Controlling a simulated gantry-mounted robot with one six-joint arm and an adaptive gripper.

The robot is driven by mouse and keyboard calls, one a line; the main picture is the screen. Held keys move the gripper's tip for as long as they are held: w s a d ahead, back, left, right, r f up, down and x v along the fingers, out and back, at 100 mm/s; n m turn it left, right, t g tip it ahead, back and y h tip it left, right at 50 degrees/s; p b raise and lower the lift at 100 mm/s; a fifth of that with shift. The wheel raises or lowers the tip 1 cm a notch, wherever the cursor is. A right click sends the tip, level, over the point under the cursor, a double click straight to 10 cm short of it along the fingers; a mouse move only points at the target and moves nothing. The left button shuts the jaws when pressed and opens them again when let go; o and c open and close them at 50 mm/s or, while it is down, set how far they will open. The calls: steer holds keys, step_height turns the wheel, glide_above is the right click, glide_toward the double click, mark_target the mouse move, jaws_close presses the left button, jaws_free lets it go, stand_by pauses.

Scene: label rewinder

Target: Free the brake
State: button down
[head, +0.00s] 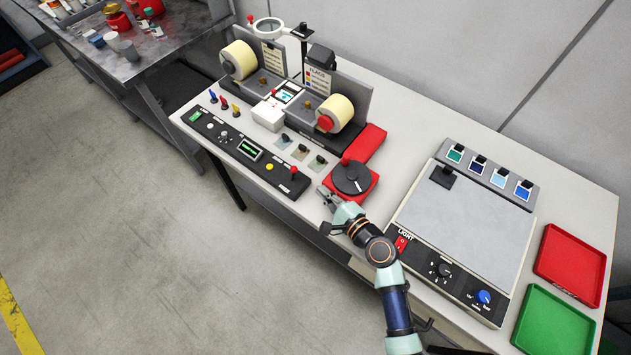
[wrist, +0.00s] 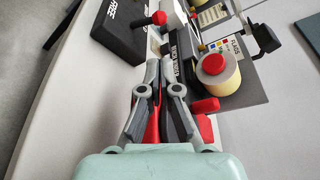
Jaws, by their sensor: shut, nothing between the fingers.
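The label rewinder (head: 300,105) stands at the far side of the bench with two cream label rolls. Its black control panel (head: 240,150) carries a small lever with a red ball knob (head: 293,170) at the right end. That knob also shows at the top of the wrist view (wrist: 158,18). A red box with a black dial (head: 351,178) sits right of the panel. My gripper (head: 323,191) is shut and empty, low near the front edge between panel and box. In the wrist view my gripper (wrist: 163,65) hides most of the red box.
A light box (head: 465,225) with switches stands to the right, with colour swatches behind it. A red tray (head: 570,264) and a green tray (head: 553,322) lie at the right end. Small grey pads (head: 300,152) lie behind the panel. A second table (head: 155,45) stands at upper left.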

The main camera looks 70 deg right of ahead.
mark_target(306, 180)
steer(key=x, duration=0.9)
steer(key=shift+b, duration=0.35)
